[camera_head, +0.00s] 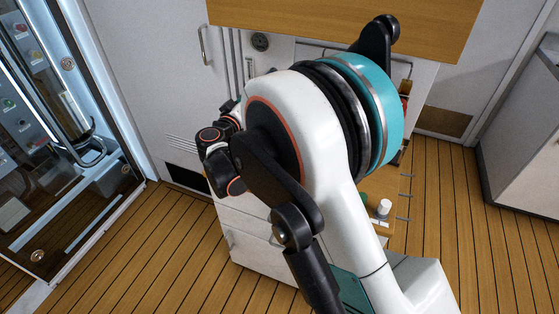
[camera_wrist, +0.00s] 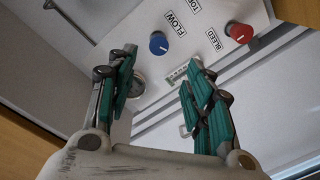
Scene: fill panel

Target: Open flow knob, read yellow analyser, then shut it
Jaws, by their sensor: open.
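In the wrist view, a round blue knob (camera_wrist: 158,43) sits on a pale panel beside the label FLOW (camera_wrist: 175,23). A white line marks its face. My gripper (camera_wrist: 160,62) is open and empty, with its green-padded fingers spread on either side below the blue knob in the picture. The fingers appear apart from the knob. In the head view my arm covers most of the panel, and I cannot make out the blue knob or the fingertips. I cannot identify a yellow analyser in either view.
A red knob (camera_wrist: 239,32) sits right of the blue one, near the label BLEED (camera_wrist: 212,39). A round gauge-like part (camera_wrist: 138,87) is partly behind the left finger. A glass-fronted cabinet (camera_head: 62,150) stands left. Plank floor (camera_head: 440,245) is clear at right.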

